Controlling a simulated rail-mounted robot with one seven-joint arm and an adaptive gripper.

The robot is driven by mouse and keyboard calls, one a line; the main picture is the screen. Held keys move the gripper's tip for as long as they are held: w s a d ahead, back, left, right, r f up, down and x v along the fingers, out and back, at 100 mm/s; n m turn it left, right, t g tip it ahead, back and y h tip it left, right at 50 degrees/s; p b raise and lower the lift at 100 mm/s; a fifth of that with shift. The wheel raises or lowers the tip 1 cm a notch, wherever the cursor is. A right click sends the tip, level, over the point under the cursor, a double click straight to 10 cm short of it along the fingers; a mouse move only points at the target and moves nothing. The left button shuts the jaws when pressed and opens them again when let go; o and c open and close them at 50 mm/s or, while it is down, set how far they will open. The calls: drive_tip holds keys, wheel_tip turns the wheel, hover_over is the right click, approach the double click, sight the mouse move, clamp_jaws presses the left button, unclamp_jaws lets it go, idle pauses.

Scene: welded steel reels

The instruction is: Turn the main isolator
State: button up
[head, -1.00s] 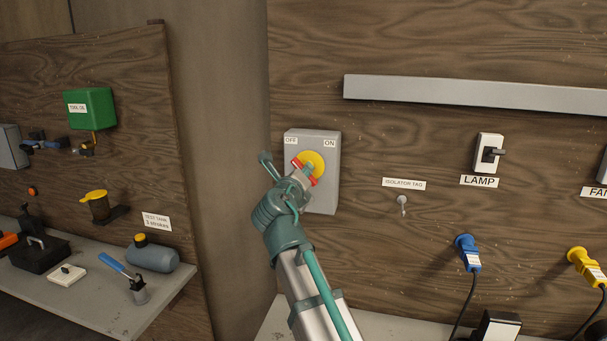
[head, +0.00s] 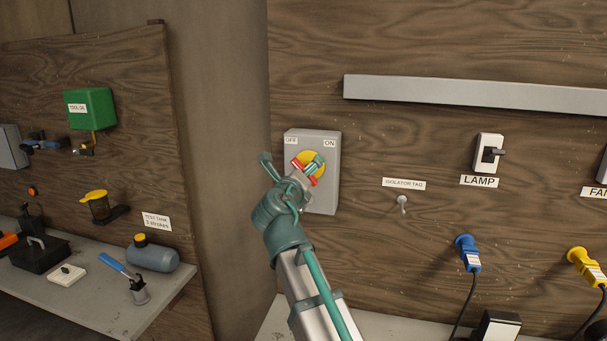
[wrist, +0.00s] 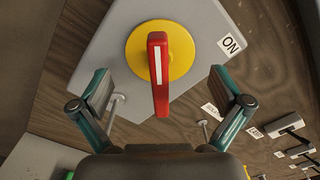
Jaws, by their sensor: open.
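The main isolator is a grey box (head: 322,196) on the wooden wall panel, with OFF at its upper left and ON at its upper right. It carries a round yellow plate and a red handle (head: 300,165). In the wrist view the red handle (wrist: 158,85) with a white stripe stands across the yellow disc (wrist: 183,50); the ON label (wrist: 231,44) is to its right. My gripper (head: 307,165) is in front of the handle, partly hiding it. In the wrist view my gripper (wrist: 165,92) is open, one finger on each side of the handle, apart from it.
The isolator tag hook (head: 402,204), lamp switch (head: 488,154), blue plug (head: 467,252) and yellow plug (head: 586,265) are on the panel to the right. A grey trunking bar (head: 470,93) runs above. A shelf (head: 125,312) with tools is at left.

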drive_tip(key=shift+s, duration=0.1)
drive_tip(key=p+v, duration=0.4)
drive_tip(key=v, duration=0.2)
drive_tip(key=shift+s, duration=0.35)
